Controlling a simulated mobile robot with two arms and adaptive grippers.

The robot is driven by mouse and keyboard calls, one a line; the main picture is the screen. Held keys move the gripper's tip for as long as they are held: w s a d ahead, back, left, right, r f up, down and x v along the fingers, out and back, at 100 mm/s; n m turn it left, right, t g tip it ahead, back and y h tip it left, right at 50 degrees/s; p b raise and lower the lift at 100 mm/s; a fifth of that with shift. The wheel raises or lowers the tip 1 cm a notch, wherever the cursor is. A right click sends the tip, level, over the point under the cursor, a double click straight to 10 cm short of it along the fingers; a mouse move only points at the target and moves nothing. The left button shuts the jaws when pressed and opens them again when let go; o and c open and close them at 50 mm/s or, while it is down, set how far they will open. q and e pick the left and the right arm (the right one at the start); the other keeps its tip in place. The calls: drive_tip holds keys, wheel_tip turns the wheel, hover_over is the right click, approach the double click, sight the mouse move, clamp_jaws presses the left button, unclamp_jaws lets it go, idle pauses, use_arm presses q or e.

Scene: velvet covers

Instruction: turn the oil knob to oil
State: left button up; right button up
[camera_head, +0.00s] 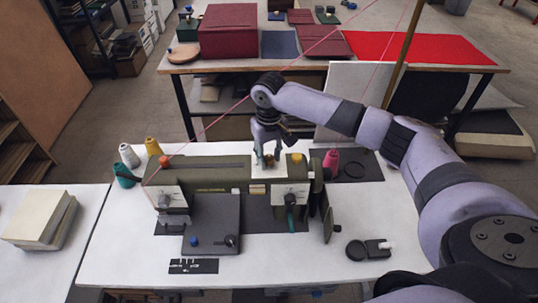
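A dark green machine (225,178), like a sewing machine, lies across the white table. A small white plate (259,172) is at the back of its top, right of the middle, with a small brown knob (269,160) on it. My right gripper (268,157) points down over this plate, with its fingers at either side of the brown knob. The fingers are apart, but I cannot tell whether they press on the knob. Any marking by the knob is too small or hidden to read. My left gripper is not in view.
An orange knob (164,161) and a yellow-orange knob (297,158) stand on the machine's two ends. Thread cones (129,156) stand at the back left, a pink cone (331,160) at the right.

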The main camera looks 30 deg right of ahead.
clamp_jaws()
drive_tip(key=shift+r+n+p, duration=0.1)
drive_tip(key=shift+n+p, duration=0.75)
drive_tip(key=shift+n, duration=0.15)
drive_tip(key=n, duration=0.2)
drive_tip(key=shift+n+p, duration=0.3)
drive_tip(key=shift+p, duration=0.05)
drive_tip(key=n, duration=1.2)
drive_tip(key=shift+w+n, duration=0.1)
drive_tip(key=shift+n, duration=0.6)
